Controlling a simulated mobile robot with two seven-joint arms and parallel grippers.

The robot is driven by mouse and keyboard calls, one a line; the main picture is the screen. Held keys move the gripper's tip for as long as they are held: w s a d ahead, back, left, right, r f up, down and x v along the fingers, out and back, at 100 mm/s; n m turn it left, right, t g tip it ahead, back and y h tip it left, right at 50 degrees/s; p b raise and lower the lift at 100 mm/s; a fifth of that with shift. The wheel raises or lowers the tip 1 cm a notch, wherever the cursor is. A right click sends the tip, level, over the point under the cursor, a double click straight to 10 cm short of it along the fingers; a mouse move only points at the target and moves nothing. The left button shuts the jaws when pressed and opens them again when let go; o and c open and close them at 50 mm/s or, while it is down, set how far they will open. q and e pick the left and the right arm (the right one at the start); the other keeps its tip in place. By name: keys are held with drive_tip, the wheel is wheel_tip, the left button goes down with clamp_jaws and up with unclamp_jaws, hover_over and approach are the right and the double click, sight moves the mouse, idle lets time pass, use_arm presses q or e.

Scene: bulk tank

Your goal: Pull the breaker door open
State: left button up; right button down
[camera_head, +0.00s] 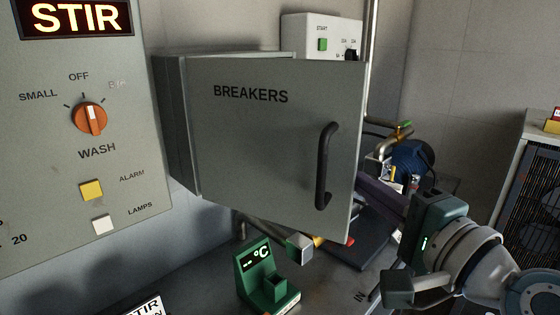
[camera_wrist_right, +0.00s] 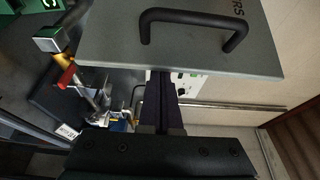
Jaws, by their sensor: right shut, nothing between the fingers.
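The grey breaker door (camera_head: 255,150), marked BREAKERS, stands ajar from its cabinet (camera_head: 176,125), with its free edge swung out on the right. A black bar handle (camera_head: 323,165) stands upright near that edge. In the wrist view the door (camera_wrist_right: 195,50) and handle (camera_wrist_right: 190,14) fill the top. My right gripper (camera_head: 368,188) is shut and empty. Its dark fingers reach to the door's free edge and their tips seem to pass behind it; contact cannot be told. The fingers also show in the wrist view (camera_wrist_right: 162,85). My left gripper is not in view.
A control panel (camera_head: 60,180) with an orange knob (camera_head: 90,117) stands left. A green temperature device (camera_head: 262,280) sits below the door. A white START box (camera_head: 312,36) is behind, with pipes and a blue motor (camera_head: 412,160) at right.

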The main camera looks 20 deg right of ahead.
drive_tip(key=shift+s+a+r+m+h+p, duration=0.15)
drive_tip(key=shift+s+a+r+h+p, duration=0.1)
drive_tip(key=shift+s+a+p, duration=0.2)
drive_tip(key=shift+s+a+r+m+h+p, duration=0.15)
drive_tip(key=shift+s+a+r+h+p, duration=0.15)
drive_tip(key=shift+a, duration=0.25)
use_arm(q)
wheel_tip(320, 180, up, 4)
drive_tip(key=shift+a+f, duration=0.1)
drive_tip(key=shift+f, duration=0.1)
use_arm(e)
drive_tip(key=s+a, duration=0.4)
drive_tip(key=a, duration=0.2)
drive_tip(key=shift+a+f, duration=0.4)
drive_tip(key=shift+f, duration=0.05)
use_arm(q)
drive_tip(key=shift+p, duration=0.3)
use_arm(e)
drive_tip(key=shift+d, duration=0.1)
